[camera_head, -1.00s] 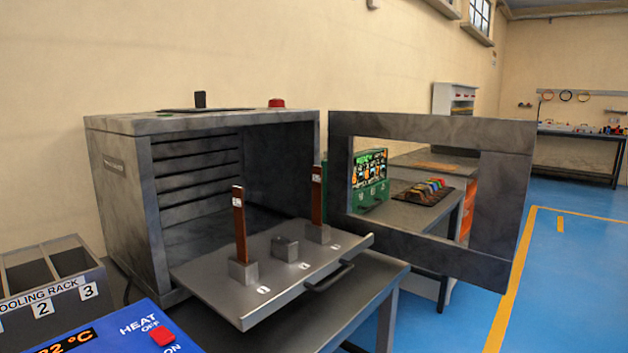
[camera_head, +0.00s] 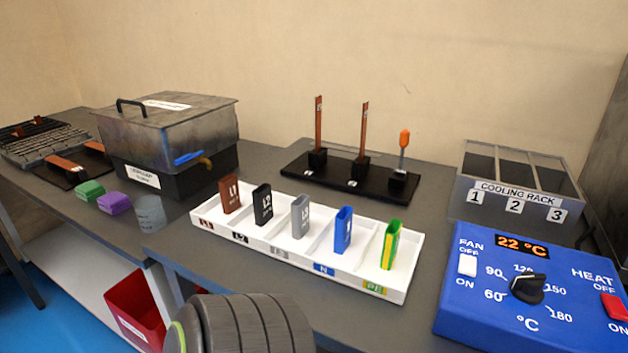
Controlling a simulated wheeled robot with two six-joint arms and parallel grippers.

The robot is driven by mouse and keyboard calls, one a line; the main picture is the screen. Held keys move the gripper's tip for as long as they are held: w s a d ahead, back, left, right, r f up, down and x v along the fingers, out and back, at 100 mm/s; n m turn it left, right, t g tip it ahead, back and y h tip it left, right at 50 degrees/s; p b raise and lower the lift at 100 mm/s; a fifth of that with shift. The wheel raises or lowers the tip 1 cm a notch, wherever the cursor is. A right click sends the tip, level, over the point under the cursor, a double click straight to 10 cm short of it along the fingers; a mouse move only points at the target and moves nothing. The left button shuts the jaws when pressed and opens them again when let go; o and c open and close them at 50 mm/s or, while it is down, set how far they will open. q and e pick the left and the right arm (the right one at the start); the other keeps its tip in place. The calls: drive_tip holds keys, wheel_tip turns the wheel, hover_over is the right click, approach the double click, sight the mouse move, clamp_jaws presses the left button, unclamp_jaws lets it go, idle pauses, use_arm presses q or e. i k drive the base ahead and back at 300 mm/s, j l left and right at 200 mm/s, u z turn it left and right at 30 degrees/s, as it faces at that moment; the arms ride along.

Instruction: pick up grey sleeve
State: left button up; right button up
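The grey sleeve (camera_head: 300,216) stands upright in the middle compartment of a white tray (camera_head: 402,291) on the grey bench. Its face bears a marking that looks like L3. A black sleeve (camera_head: 263,205) and a brown sleeve (camera_head: 229,195) stand to its left. A blue sleeve (camera_head: 343,230) and a green-yellow sleeve (camera_head: 390,245) stand to its right. Neither of my grippers shows in the head view, and nothing touches the grey sleeve.
Behind the tray, a black stand (camera_head: 335,184) holds two upright copper bars and an orange-handled tool. A lidded box (camera_head: 180,130) is at left, a cooling rack (camera_head: 512,200) and blue heat panel (camera_head: 480,310) at right. A dark ribbed rounded shape is at the bottom edge.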

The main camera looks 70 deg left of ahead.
sight(300, 207)
drive_tip(key=u, duration=2.25)
drive_tip(key=k+l, duration=0.1)
drive_tip(key=k+z, duration=0.05)
